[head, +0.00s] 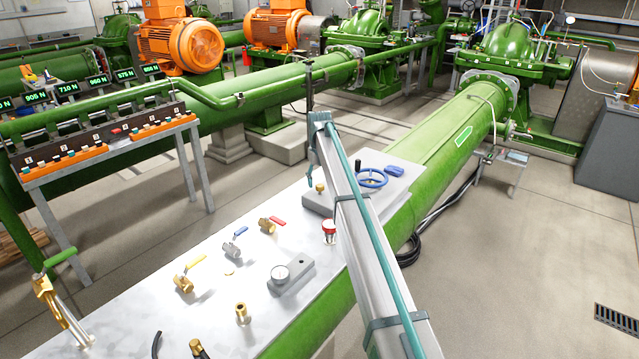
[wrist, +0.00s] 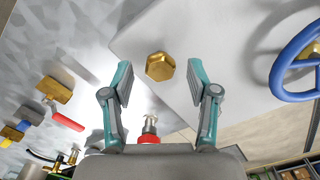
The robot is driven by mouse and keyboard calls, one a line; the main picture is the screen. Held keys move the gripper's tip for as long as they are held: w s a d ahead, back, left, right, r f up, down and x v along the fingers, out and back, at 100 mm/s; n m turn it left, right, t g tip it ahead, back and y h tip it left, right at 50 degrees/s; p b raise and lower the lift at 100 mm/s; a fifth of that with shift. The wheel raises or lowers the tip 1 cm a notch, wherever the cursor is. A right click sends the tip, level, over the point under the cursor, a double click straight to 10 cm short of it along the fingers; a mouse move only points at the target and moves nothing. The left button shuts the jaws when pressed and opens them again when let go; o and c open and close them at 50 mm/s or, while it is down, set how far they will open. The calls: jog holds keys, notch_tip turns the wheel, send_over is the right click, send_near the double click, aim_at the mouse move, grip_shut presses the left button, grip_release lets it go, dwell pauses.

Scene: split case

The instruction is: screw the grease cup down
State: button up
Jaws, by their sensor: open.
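The grease cup appears to be the brass hex-topped piece (wrist: 160,66) on a grey raised block. In the wrist view it lies between and slightly beyond my two fingertips. In the head view the small brass piece (head: 320,188) stands upright on the block's left part, beside my gripper (head: 312,182). My gripper (wrist: 159,80) is open, with one finger on each side of the cup and a visible gap to each. How far above the cup the fingertips are is hard to tell. In the head view my arm hides part of the block.
A blue handwheel (head: 372,178) stands on the same block (head: 402,170). A red-topped fitting (head: 329,227) stands close by on the white table (head: 150,292). Valves with red, blue and yellow levers (head: 190,275) and a gauge block (head: 290,277) are at the left.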

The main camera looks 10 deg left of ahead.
aim_at(320, 185)
notch_tip(320, 185, up, 11)
dwell(0.4)
